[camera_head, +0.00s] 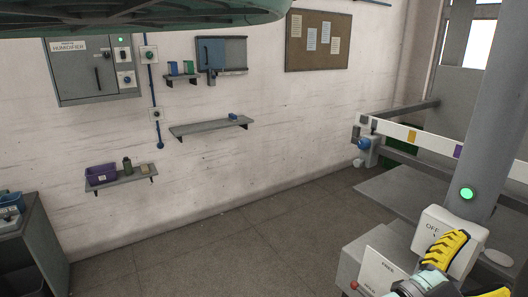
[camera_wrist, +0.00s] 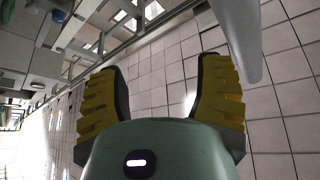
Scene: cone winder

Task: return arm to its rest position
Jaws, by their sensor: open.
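My gripper (camera_head: 484,264) shows at the lower right of the head view, with yellow ribbed fingers. It is in front of a white box marked OFF (camera_head: 434,222) on a grey post (camera_head: 497,120); whether it touches the box I cannot tell. In the wrist view my gripper (camera_wrist: 158,72) has its two yellow fingers spread wide apart. Nothing is between them; only a pale tiled surface (camera_wrist: 160,85) shows beyond.
A grey machine part with a labelled plate (camera_head: 385,272) and a red knob (camera_head: 354,285) lies close left of my gripper. A striped rail (camera_head: 430,140) runs behind. Wall shelves (camera_head: 210,126) and a purple bin (camera_head: 101,174) are far left. The middle floor (camera_head: 230,250) is clear.

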